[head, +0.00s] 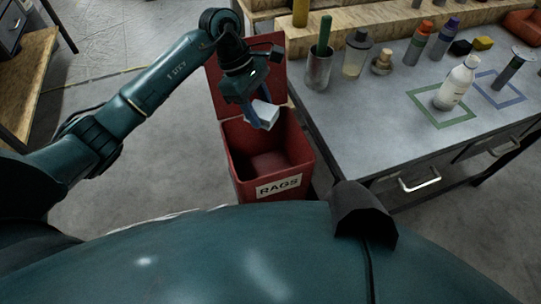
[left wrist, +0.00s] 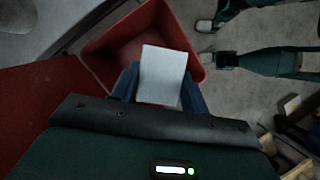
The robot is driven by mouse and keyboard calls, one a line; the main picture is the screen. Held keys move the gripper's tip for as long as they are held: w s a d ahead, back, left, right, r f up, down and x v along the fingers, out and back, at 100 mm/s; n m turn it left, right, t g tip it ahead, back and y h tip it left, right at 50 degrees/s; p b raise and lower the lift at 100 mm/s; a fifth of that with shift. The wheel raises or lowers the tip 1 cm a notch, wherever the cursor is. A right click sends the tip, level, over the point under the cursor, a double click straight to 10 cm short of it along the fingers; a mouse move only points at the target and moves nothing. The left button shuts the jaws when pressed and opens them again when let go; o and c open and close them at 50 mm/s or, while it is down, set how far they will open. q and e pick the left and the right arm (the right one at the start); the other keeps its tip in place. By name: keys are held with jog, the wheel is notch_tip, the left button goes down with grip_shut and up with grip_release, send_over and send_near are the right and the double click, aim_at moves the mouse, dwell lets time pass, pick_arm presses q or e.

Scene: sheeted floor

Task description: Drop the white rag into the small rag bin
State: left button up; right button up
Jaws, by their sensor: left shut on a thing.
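The white rag (head: 264,112) is a small pale block held in my left gripper (head: 257,115). It also shows in the left wrist view (left wrist: 162,75), between the two blue fingers of the left gripper (left wrist: 163,85), which are shut on it. The small rag bin (head: 236,146) is red, labelled RAGS, with its lid (head: 236,75) standing open at the back. The rag is above the bin's opening, and the bin's inside looks empty in the head view. The bin's rim also shows behind the rag in the left wrist view (left wrist: 112,45). My right gripper is not in view.
A grey workbench (head: 375,125) stands right of the bin, with a green-handled brush in a metal cup (head: 319,68), several bottles, and a white bottle (head: 456,84) by a green square outline. A wooden table (head: 28,85) is at the far left. Floor left of the bin is clear.

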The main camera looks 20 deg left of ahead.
pick_arm(q)
jog(key=shift+w+f, duration=0.1)
jog(key=shift+f, duration=0.15)
jog(key=f+b, duration=0.1)
jog(key=f, duration=0.1)
jog(key=f+b, duration=0.1)
jog(key=shift+s+f, duration=0.2)
jog(key=shift+f, duration=0.15)
jog(key=shift+f+b, duration=0.3)
jog(key=shift+f, duration=0.45)
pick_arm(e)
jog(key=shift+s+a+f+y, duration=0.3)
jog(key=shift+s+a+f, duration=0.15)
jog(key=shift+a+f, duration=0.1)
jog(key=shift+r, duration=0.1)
pick_arm(q)
jog(key=o, duration=1.1)
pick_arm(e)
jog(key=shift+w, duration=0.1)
pick_arm(q)
jog(key=shift+a, duration=0.1)
jog(key=b+v, duration=0.1)
jog(key=v, duration=1.2)
jog(key=shift+b, duration=0.3)
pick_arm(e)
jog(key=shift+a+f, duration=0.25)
pick_arm(q)
jog(key=shift+r, duration=0.1)
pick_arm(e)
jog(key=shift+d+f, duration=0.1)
